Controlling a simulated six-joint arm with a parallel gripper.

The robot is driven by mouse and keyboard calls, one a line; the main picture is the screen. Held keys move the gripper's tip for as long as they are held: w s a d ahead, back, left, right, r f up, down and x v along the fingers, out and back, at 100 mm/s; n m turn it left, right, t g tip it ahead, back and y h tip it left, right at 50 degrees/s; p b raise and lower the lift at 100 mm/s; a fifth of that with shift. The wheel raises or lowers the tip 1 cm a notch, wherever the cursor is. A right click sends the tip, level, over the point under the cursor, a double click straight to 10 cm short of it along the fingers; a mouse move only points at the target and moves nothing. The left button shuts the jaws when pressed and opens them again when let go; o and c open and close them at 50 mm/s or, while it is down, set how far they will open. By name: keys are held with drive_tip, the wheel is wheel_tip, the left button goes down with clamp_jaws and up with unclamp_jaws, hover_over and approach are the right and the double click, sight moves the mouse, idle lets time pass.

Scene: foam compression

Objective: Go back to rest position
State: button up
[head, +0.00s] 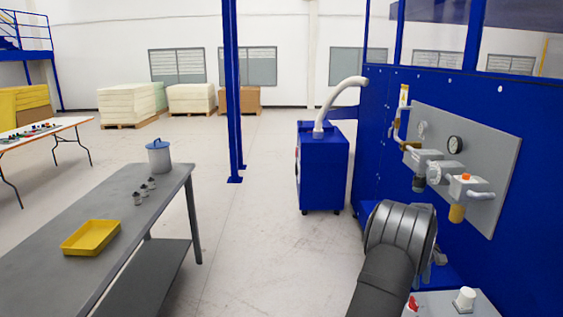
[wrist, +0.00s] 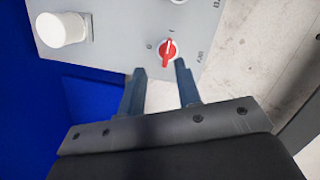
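My gripper (wrist: 160,72) shows in the wrist view with its two dark fingers apart and nothing between them. It is by a grey control panel (wrist: 105,22). A red rotary switch (wrist: 168,52) on the panel lies just beyond the fingertips, in line with the gap between them. I cannot tell whether a finger touches the panel. In the head view my dark arm reaches in at the lower right, and the gripper's fingers are mostly hidden behind it. The red switch (head: 413,303) shows there beside my arm.
A white knob (head: 465,299) stands on the panel beside the switch. A blue machine wall (head: 385,140) with gauges and valves rises at the right. A grey table (head: 60,262) with a yellow tray (head: 91,237) stands at the left. The floor between is clear, with a blue cabinet (head: 322,170) behind.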

drive_tip(key=f+n, duration=0.1)
drive_tip(key=f, duration=0.1)
drive_tip(key=f+n+g+h, duration=0.1)
drive_tip(key=f, duration=0.2)
drive_tip(key=f+n, duration=0.1)
drive_tip(key=f, duration=0.2)
drive_tip(key=shift+a+n+h, duration=0.3)
drive_tip(key=shift+a, duration=0.05)
drive_tip(key=shift+s+f+g, duration=0.1)
drive_tip(key=shift+f+g, duration=0.1)
drive_tip(key=shift+g, duration=0.1)
drive_tip(key=shift+d+f, duration=0.1)
drive_tip(key=shift+f, duration=0.1)
drive_tip(key=shift+r, duration=0.2)
